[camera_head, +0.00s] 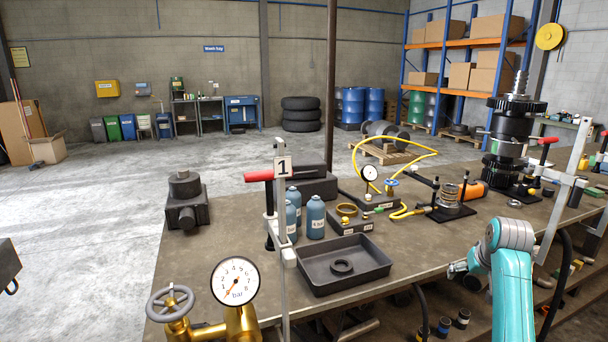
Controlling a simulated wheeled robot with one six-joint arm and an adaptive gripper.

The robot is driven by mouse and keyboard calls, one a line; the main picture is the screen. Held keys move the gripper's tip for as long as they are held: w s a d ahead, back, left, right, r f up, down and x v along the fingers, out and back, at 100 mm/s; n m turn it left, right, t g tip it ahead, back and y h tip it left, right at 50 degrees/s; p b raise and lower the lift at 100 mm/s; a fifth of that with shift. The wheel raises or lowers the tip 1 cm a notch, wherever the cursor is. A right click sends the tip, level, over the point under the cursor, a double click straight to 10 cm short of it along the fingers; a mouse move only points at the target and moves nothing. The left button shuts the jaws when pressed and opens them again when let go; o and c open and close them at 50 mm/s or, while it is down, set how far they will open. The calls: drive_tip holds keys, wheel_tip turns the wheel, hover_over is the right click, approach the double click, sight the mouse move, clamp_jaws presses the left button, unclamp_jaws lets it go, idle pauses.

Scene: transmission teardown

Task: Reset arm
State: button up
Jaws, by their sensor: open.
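My teal arm (512,285) rises from the bottom right edge, bends at a pale joint and reaches left over the front edge of the workbench (420,255). My gripper (470,282) is the small dark part at the end of the arm, low by the bench's front edge. It is open, and I see nothing held in it. Its fingers are small and partly hidden by the arm. A black tray (375,272) with a dark ring (342,267) lying in it stands on the bench, left of my gripper and apart from it.
On the bench stand blue bottles (316,218), a red-handled clamp (259,177), a spring fixture (449,197) and a tall dark gear stack (503,150). A brass pressure gauge (235,281) stands at front left. Bare bench lies between tray and arm.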

drive_tip(key=s+a+f+t, duration=0.1)
drive_tip(key=s+a+f, duration=0.15)
drive_tip(key=f, duration=0.45)
drive_tip(key=s+a+f, duration=0.2)
drive_tip(key=a+f, duration=0.1)
drive_tip(key=f, duration=0.4)
drive_tip(key=s+a+f+n+t, duration=0.1)
drive_tip(key=s+a+f+t, duration=0.1)
drive_tip(key=s+a+f, duration=0.55)
drive_tip(key=s+a+f+t, duration=0.1)
drive_tip(key=s+a+f, duration=0.3)
drive_tip(key=s+f, duration=0.7)
drive_tip(key=s+a+r+t, duration=0.1)
drive_tip(key=s+a+r, duration=0.1)
drive_tip(key=s, duration=0.6)
drive_tip(key=s+a+r+t, duration=0.1)
drive_tip(key=s+a+r, duration=0.1)
drive_tip(key=s, duration=0.6)
drive_tip(key=s+a+r+t, duration=0.1)
drive_tip(key=s+a+r, duration=0.15)
drive_tip(key=s, duration=0.55)
drive_tip(key=s+a+r+n+t+y, duration=0.1)
drive_tip(key=s+a+r+t, duration=0.1)
drive_tip(key=s+r, duration=1.2)
drive_tip(key=shift+s+a+r+n, duration=0.2)
drive_tip(key=shift+s+r+n, duration=0.1)
drive_tip(key=shift+s, duration=0.2)
